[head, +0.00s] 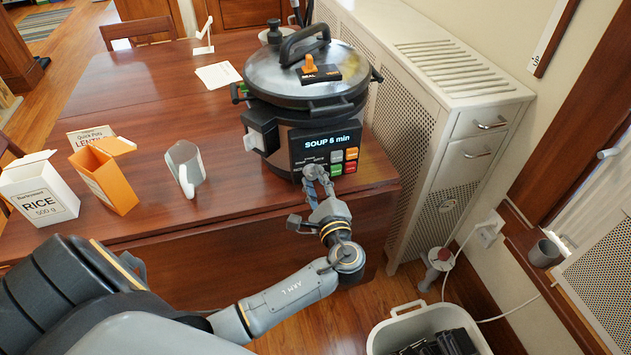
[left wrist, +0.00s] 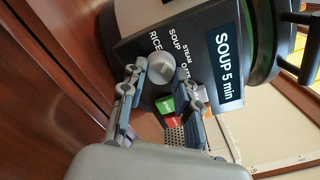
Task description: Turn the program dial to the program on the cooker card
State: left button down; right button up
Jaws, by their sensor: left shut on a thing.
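The cooker (head: 285,125) stands at the table's right end, its lid on. Its display (head: 333,141) reads SOUP; the left wrist view shows "SOUP 5 min" on the display (left wrist: 226,62). The grey program dial (left wrist: 160,68) sits on the front panel, with RICE, SOUP, STEAM and another label around it. My left gripper (head: 315,180) is at the panel's lower left, its fingers shut on the dial; in the head view it hides the dial. A white card (head: 218,75) lies on the table behind the cooker's left side; its text is unreadable. My right gripper is out of view.
Green and red buttons (head: 345,161) sit just right of the dial. A radiator cabinet (head: 450,120) is close on the right.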

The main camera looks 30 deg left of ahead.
pick_arm(q)
jog(key=c, duration=1)
grip_release()
jog(key=shift+o, duration=0.2)
jog(key=v, duration=1.2)
